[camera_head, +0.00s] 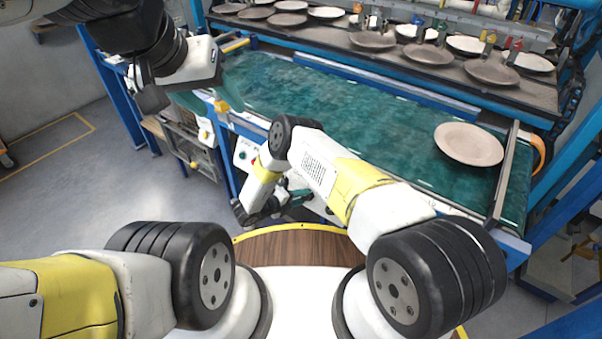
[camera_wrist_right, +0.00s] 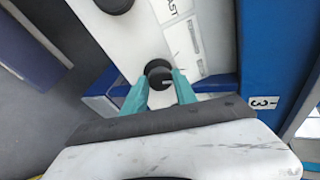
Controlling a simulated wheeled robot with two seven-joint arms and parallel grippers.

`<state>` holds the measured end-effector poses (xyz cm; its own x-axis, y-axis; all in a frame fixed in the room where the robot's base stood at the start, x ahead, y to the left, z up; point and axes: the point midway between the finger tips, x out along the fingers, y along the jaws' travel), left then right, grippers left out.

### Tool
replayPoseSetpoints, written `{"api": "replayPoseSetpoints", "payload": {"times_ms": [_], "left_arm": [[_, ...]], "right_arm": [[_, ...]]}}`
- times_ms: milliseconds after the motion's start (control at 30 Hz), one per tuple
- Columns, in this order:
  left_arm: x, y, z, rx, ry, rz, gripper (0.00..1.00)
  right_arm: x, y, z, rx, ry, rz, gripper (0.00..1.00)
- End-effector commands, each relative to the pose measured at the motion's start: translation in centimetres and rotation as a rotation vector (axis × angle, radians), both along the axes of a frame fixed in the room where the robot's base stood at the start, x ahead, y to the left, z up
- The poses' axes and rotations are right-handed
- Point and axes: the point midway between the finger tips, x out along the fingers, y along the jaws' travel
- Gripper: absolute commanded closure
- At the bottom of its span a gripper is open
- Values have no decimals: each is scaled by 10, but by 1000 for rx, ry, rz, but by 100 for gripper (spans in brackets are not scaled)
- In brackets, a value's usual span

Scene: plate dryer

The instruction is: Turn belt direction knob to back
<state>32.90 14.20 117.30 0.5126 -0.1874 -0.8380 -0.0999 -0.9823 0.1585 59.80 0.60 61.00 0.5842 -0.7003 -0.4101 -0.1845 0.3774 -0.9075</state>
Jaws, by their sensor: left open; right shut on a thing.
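A round black knob (camera_wrist_right: 160,77) on a white control panel (camera_wrist_right: 138,38) sits between the teal fingers of my right gripper (camera_wrist_right: 160,90) in the right wrist view. The fingers are shut on the knob's sides. Its pointer direction is too small to read. In the head view my right gripper (camera_head: 300,196) is low at the machine's front, and my own arm hides much of the panel (camera_head: 245,153) and the knob. My left gripper (camera_head: 238,78) is open and empty above the left end of the belt, its fingers hard to tell from the teal surface.
A second black knob (camera_wrist_right: 115,4) and a printed label ending in "AST" (camera_wrist_right: 185,40) are on the panel. A blue post (camera_wrist_right: 262,60) stands close on the right. One plate (camera_head: 468,144) lies on the green belt (camera_head: 345,110). Several plates stand on the rack behind.

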Motion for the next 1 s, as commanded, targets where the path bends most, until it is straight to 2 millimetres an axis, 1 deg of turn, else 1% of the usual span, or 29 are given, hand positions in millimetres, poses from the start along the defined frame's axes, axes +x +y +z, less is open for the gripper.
{"api": "replayPoseSetpoints", "payload": {"times_ms": [267, 700, 733, 800, 833, 1000], "left_arm": [[0, 0, 0, 0, 0, 0, 48], [0, 0, 0, 0, 0, 0, 48], [0, 0, 0, 0, 0, 0, 48], [0, 0, 0, 0, 0, 0, 48], [0, 0, 0, 0, 0, 0, 48], [0, 0, 0, 0, 0, 0, 48]], "right_arm": [[0, 1, 1, 49, -36, -33, 100], [0, 1, 1, 56, -41, -38, 100], [0, 1, 1, 56, -41, -38, 62], [0, 1, 1, 55, -41, -38, 49], [0, 1, 1, 55, -41, -38, 45], [0, 0, 1, 54, -40, -38, 45]]}}
